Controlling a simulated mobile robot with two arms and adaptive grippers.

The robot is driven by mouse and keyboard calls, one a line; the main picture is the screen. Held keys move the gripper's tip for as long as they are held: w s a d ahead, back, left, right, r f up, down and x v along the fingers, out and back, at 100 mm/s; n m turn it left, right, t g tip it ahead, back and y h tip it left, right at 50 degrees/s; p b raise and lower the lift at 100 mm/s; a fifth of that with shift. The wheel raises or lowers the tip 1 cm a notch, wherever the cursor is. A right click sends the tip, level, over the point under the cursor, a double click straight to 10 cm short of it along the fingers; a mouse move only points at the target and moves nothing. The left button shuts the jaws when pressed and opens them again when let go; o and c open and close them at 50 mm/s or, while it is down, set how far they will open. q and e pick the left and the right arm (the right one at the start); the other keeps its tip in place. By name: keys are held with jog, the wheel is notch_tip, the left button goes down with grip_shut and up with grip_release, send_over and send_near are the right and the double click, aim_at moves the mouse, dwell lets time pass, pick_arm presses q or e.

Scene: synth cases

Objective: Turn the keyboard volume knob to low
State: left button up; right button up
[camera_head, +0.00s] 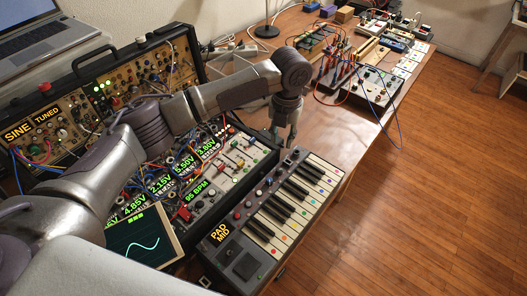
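The keyboard (299,211) lies at the front right of the table, with white and black keys and coloured dots on the keys. Its dark control panel carries small knobs and buttons, and a yellow display (219,234) reading "PAD MID". I cannot tell which small control is the volume knob. My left gripper (284,142) points down over the far end of the keyboard panel, its two fingers apart and nothing visible between them. It appears to be above the panel; contact cannot be made out. My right gripper is not in view.
A modular synth rack with green displays (208,148) and cables stands left of the keyboard. A "SINE TUNED" case (18,132) and a laptop (38,38) are at the left. A cabled patch box (372,88) sits farther back. Bare table (335,133) lies beyond the keyboard.

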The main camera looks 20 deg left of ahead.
aim_at(279, 169)
pick_arm(q)
notch_tip(279, 169, down, 13)
jog(key=shift+f+p, duration=0.2)
jog(key=shift+p, duration=0.65)
